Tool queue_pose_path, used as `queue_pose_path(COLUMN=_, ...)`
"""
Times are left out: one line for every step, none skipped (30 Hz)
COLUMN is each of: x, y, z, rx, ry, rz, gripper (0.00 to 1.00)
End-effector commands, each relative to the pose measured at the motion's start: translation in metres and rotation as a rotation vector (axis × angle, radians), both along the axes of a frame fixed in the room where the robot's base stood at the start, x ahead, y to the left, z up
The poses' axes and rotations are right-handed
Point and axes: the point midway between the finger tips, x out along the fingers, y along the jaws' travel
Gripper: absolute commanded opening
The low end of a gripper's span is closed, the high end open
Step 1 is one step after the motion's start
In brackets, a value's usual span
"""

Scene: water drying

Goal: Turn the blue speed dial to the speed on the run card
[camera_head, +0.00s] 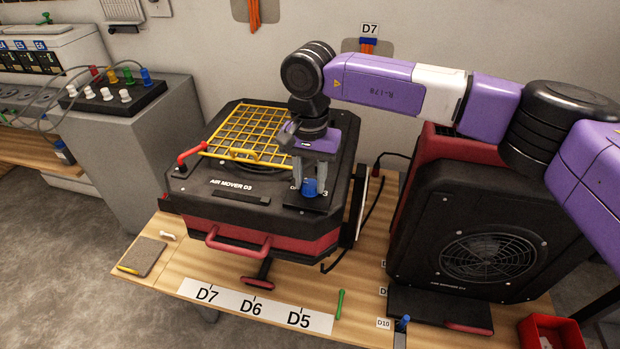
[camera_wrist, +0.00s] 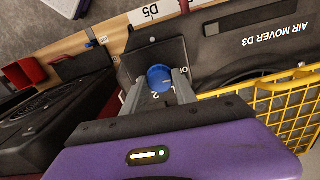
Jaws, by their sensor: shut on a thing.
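The blue speed dial (camera_head: 309,187) sits on a black plate at the right front corner of the top of the air mover D3 (camera_head: 186,207). My gripper (camera_head: 310,182) comes down from above with one finger on each side of the dial and is shut on it. In the wrist view the dial (camera_wrist: 159,78) stands between the two fingertips (camera_wrist: 160,85). A "2" shows beside it there, and a "3" shows at its right in the head view. Other numbers are partly hidden by the fingers. I cannot make out a run card's speed in either view.
A yellow grille (camera_head: 245,135) and a red handle (camera_head: 192,154) are left of my gripper. A second air mover (camera_head: 480,215) stands close on the right. A label strip (camera_head: 255,306), a green pen (camera_head: 340,303) and a notepad (camera_head: 143,257) lie on the bench front.

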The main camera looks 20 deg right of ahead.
Motion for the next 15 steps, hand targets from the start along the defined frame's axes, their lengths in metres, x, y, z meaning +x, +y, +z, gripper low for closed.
queue_pose_path(x=0.0005, y=-0.0008, z=0.0009, rx=-0.002, ry=-0.001, rz=-0.024, gripper=0.0)
queue_pose_path(x=0.0005, y=-0.0008, z=0.0009, rx=-0.002, ry=-0.001, rz=-0.041, gripper=0.0)
queue_pose_path(x=0.0005, y=-0.0008, z=0.0009, rx=-0.002, ry=-0.001, rz=-0.068, gripper=0.0)
queue_pose_path(x=0.0004, y=-0.0007, z=0.001, rx=-0.001, ry=0.0, rz=-0.089, gripper=0.0)
queue_pose_path(x=0.0004, y=-0.0007, z=0.0011, rx=-0.001, ry=0.0, rz=-0.111, gripper=0.0)
queue_pose_path(x=0.0006, y=-0.0007, z=0.0011, rx=-0.001, ry=-0.001, rz=-0.144, gripper=0.0)
queue_pose_path(x=0.0006, y=-0.0008, z=0.0011, rx=-0.001, ry=-0.002, rz=-0.17, gripper=0.0)
queue_pose_path(x=0.0008, y=-0.0009, z=0.0012, rx=-0.001, ry=-0.002, rz=-0.197, gripper=0.0)
queue_pose_path(x=0.0008, y=-0.0011, z=0.0014, rx=-0.002, ry=-0.002, rz=-0.233, gripper=0.0)
queue_pose_path(x=0.0008, y=-0.0011, z=0.0015, rx=-0.001, ry=-0.002, rz=-0.262, gripper=0.0)
queue_pose_path(x=0.0007, y=-0.001, z=0.0016, rx=-0.001, ry=-0.002, rz=-0.291, gripper=0.0)
queue_pose_path(x=0.0007, y=-0.0009, z=0.0015, rx=-0.001, ry=-0.002, rz=-0.329, gripper=0.0)
queue_pose_path(x=0.0007, y=-0.0009, z=0.0013, rx=-0.001, ry=-0.002, rz=-0.357, gripper=0.0)
queue_pose_path(x=0.0008, y=-0.0009, z=0.0012, rx=-0.001, ry=-0.002, rz=-0.386, gripper=0.0)
queue_pose_path(x=0.0009, y=-0.001, z=0.0013, rx=-0.001, ry=-0.002, rz=-0.424, gripper=0.0)
